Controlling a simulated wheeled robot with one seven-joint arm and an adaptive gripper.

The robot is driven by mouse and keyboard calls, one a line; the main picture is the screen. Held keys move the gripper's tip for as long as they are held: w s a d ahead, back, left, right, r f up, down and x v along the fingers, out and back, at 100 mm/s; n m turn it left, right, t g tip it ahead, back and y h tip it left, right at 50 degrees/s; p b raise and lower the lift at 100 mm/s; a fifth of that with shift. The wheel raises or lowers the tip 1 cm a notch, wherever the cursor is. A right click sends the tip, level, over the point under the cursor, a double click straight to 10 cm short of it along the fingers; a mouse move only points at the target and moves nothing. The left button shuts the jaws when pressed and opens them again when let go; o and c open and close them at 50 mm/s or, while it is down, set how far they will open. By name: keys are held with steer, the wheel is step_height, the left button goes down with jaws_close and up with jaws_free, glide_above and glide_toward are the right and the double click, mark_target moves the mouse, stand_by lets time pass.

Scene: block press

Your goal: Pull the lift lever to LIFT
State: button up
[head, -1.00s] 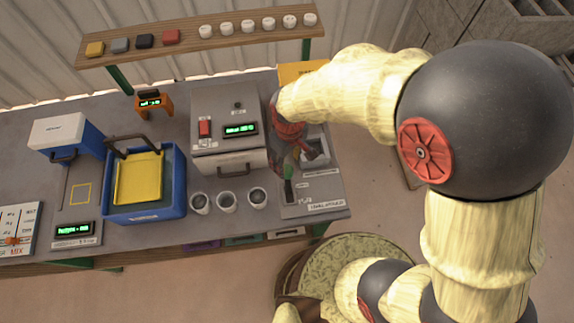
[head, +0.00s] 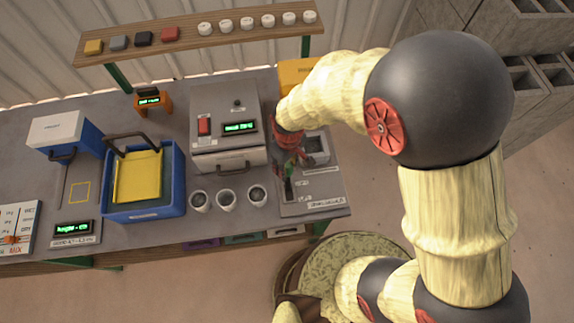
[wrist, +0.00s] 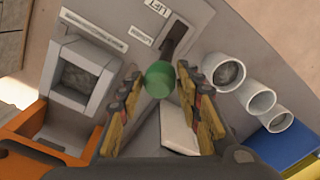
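The lift lever has a round green knob (wrist: 159,80), which lies between the open fingers of my gripper (wrist: 162,105) in the wrist view. Its dark shaft (wrist: 172,48) runs up into a slot in a grey panel, beside a label reading LIFT (wrist: 155,8). I cannot tell whether either finger touches the knob. In the head view my gripper (head: 292,160) is over the lever panel (head: 325,187) at the right end of the bench, and the lever (head: 288,188) shows just below it.
Three white cups (head: 227,200) stand left of the lever panel. A grey press box (head: 225,125) with a green display is behind them. A blue tub (head: 173,190) with a yellow plate is further left. A grey open-topped box (wrist: 80,77) is beside the lever.

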jaws_close()
stand_by(0.6)
